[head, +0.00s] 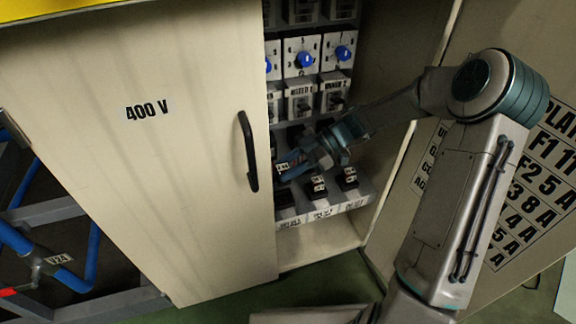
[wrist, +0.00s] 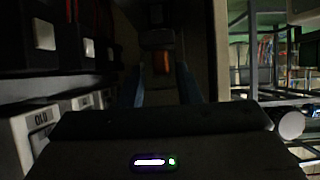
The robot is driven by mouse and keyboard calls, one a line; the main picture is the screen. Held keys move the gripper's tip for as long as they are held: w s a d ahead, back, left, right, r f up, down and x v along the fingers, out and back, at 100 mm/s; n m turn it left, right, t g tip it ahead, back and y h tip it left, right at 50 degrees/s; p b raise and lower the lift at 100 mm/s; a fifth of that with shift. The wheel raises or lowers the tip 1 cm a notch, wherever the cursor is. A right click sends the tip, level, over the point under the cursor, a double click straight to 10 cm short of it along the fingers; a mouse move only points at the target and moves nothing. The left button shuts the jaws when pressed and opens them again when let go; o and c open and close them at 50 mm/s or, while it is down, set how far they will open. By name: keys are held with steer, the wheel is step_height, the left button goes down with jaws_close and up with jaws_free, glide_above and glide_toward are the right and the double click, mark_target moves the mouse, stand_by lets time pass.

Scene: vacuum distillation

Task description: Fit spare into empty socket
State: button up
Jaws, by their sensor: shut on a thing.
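My gripper (head: 288,165) is inside the open cabinet, its blue fingers shut on the spare (head: 283,169), a small dark piece with a white label. In the wrist view the spare (wrist: 162,62) shows as a dark, partly orange-brown piece between the fingertips. A dark socket block (head: 285,199) sits on the lower shelf just below my gripper, at the row's left end. I see no labelled piece in it, but the cabinet door and gripper hide part of it. Whether the spare touches it I cannot tell.
Two white-labelled dark pieces (head: 318,187) and (head: 348,178) stand right of it on the labelled shelf (head: 326,212). Switches with blue knobs (head: 305,59) are above. The left door (head: 150,170) stands close to my gripper; the right door (head: 520,190) is open behind my arm.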

mark_target(288, 182)
steer(key=shift+f, duration=0.1)
steer(key=shift+f+b, duration=2.35)
steer(key=shift+f, duration=0.45)
steer(key=shift+f+b, duration=1.1)
steer(key=shift+f, duration=0.25)
steer(key=o, duration=1.2)
steer(key=shift+c, duration=0.2)
